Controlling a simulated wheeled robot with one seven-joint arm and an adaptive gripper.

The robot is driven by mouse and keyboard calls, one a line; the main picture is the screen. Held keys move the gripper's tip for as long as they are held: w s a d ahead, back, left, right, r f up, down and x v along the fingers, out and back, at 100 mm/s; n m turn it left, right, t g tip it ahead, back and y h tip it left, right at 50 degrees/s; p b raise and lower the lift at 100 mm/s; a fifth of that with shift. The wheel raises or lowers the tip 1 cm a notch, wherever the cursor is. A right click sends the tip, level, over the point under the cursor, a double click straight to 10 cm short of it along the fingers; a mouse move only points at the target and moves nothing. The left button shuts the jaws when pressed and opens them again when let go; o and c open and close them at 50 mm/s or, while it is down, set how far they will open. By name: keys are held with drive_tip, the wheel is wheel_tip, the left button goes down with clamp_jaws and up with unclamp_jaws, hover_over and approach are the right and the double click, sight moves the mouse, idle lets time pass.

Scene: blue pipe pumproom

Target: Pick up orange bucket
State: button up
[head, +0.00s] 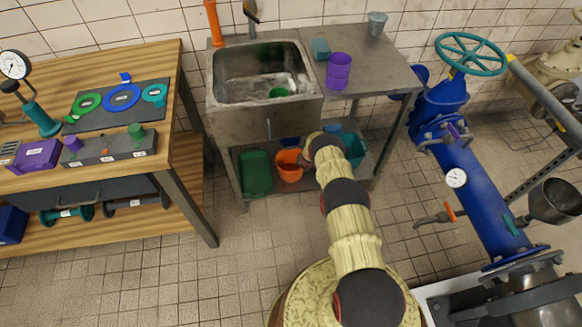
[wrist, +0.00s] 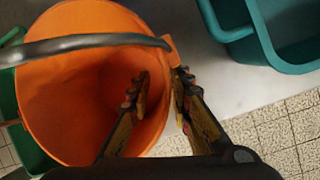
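The orange bucket (head: 289,172) stands on the lower shelf under the sink in the head view, between green and teal containers. In the wrist view the orange bucket (wrist: 70,100) fills the left side, with its dark handle (wrist: 90,45) lying across the opening. My gripper (wrist: 162,88) straddles the bucket's right wall, one finger inside and the other outside close to the wall. A gap shows between the inner finger and the wall, so it looks open. In the head view my arm hides most of the gripper.
A green bin (head: 255,173) stands left of the bucket and a teal bin (head: 354,149) to the right. The metal sink table (head: 375,75) is above the shelf, with its legs at the sides. A wooden workbench (head: 178,140) is left; blue piping (head: 482,190) is right.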

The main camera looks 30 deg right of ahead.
clamp_jaws()
drive_tip(key=shift+r, duration=0.15)
idle(0.6)
